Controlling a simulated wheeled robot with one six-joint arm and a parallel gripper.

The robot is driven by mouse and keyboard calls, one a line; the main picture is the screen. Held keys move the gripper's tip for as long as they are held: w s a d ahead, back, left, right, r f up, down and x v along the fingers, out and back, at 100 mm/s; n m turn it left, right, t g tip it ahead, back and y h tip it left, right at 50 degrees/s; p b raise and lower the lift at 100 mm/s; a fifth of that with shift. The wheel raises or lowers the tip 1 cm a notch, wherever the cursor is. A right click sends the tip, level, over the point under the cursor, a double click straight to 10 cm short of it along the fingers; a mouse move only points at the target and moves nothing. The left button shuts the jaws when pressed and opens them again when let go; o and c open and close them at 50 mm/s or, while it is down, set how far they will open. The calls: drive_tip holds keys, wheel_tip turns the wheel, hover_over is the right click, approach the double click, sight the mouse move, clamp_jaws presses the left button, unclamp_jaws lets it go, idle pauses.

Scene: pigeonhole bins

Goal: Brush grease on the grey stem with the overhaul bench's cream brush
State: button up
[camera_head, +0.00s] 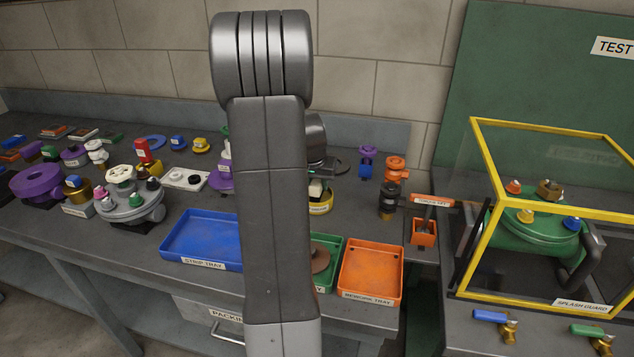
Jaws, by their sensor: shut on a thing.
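My arm fills the middle of the view and hides much of the bench. My gripper (324,168) shows only partly at the arm's right edge, pointing down. It is shut on a cream piece, apparently the cream brush (315,187), of which only a small part shows. This piece is at or just above a small yellow-rimmed pot (321,207) with a label I cannot read. I cannot tell whether the brush touches the pot's inside. A grey round housing (130,208) with several coloured and dark fittings stands on the left. I cannot single out the grey stem.
A blue tray (200,240), a partly hidden green tray (329,275) with a brown disc, and an orange tray (371,270) line the front. A yellow-framed clear guard (545,130) encloses a green housing at right. Several small fittings crowd the left.

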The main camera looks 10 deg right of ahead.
sight(317, 180)
drive_tip(key=shift+r, duration=0.1)
idle(0.3)
drive_tip(key=shift+r+p, duration=2.3)
drive_tip(key=shift+r, duration=1.15)
